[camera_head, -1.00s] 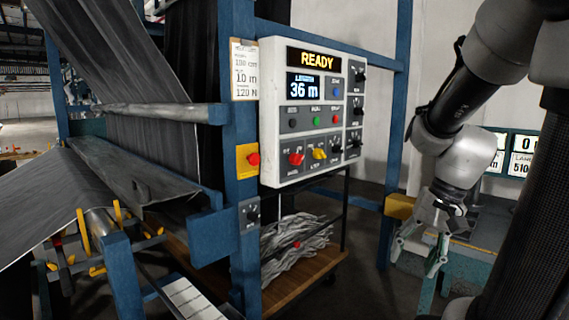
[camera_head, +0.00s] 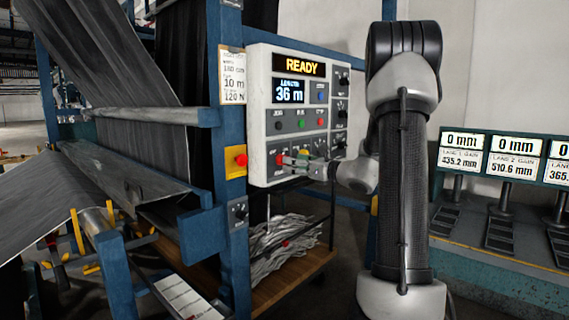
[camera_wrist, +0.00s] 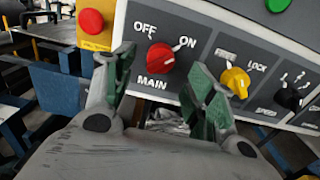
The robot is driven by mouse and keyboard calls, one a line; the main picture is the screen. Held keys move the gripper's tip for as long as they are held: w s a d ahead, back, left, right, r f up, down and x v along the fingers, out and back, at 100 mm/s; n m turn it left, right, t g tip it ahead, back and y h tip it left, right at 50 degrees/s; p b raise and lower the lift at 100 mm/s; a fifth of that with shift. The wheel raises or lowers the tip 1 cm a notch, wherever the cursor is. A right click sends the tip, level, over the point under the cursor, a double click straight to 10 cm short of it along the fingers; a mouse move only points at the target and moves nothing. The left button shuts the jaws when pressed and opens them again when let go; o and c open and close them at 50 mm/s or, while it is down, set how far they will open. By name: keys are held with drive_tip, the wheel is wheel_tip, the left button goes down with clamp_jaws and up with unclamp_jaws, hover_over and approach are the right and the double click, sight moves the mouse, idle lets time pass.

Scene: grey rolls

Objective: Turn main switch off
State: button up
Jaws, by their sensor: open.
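The main switch (camera_wrist: 160,57) is a red rotary knob on the grey lower strip of the control panel, with OFF at its upper left, ON at its upper right and MAIN below. Its handle appears to be turned toward ON. It also shows in the head view (camera_head: 279,160), low on the panel's left side. My gripper (camera_wrist: 163,66) is open, its green-tipped fingers on either side of the knob in the wrist view. Whether they touch it is unclear. In the head view my gripper (camera_head: 292,161) reaches the panel from the right and partly covers the lower row of knobs.
A yellow knob (camera_wrist: 236,81) and a black knob (camera_wrist: 288,97) sit right of the main switch. A red button on a yellow box (camera_head: 238,160) is on the blue post to the left. The display (camera_head: 303,67) reads READY. Counters (camera_head: 515,155) stand at right.

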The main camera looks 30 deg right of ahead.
drive_tip(key=shift+x, duration=2.15)
drive_tip(key=c, duration=1)
